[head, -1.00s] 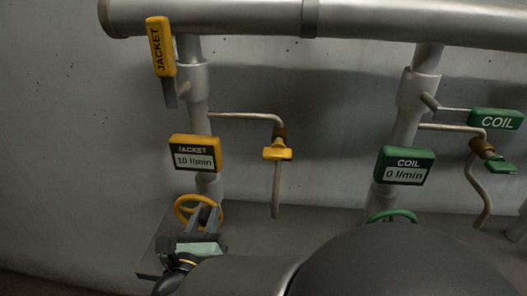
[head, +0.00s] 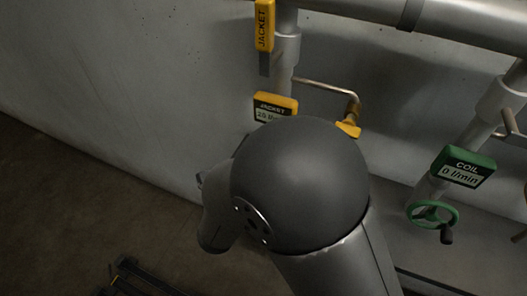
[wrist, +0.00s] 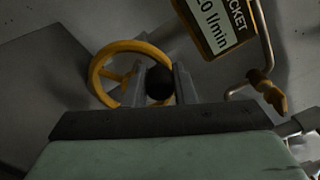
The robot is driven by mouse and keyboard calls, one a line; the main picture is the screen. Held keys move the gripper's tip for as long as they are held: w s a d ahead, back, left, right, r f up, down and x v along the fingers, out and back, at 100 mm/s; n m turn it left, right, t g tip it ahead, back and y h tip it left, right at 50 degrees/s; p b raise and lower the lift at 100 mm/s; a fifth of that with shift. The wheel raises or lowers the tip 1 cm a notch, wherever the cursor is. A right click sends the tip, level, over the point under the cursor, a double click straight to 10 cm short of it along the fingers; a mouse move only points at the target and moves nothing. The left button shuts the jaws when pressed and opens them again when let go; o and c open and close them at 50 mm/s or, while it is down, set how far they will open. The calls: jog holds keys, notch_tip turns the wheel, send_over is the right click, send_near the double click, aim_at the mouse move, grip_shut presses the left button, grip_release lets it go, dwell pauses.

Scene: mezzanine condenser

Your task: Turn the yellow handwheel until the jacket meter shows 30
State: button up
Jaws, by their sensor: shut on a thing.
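The yellow handwheel (wrist: 98,72) shows in the wrist view; my arm hides it in the head view. My gripper (wrist: 160,82) has its two fingers on either side of the wheel's black crank knob (wrist: 159,84) and is shut on it. The jacket meter (head: 275,104), a yellow box with a pale display, is partly covered by my arm in the head view. Its reading there seems to start with 2, and the rest is hard to read. In the wrist view the meter (wrist: 214,28) is tilted and cropped, showing "0 l/min" with the leading digit cut off.
The green coil meter (head: 463,166) reads 0 l/min, above a green handwheel (head: 432,214). A yellow jacket tag (head: 264,25) hangs on the left pipe, and a small yellow tap (head: 349,129) is right of the jacket meter. Open floor lies at left.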

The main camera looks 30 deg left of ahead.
jog(key=shift+a+n+p, duration=0.2)
jog(key=shift+n+p, duration=0.15)
jog(key=shift+n, duration=0.05)
jog(key=o, duration=1)
jog(key=s+d+b, duration=0.1)
jog(key=s, duration=0.4)
jog(key=s+d+b, duration=0.1)
jog(key=s, duration=0.5)
jog(key=s+d, duration=0.1)
jog(key=s, duration=0.5)
jog(key=shift+s+d+b, duration=0.1)
jog(key=shift+b, duration=0.3)
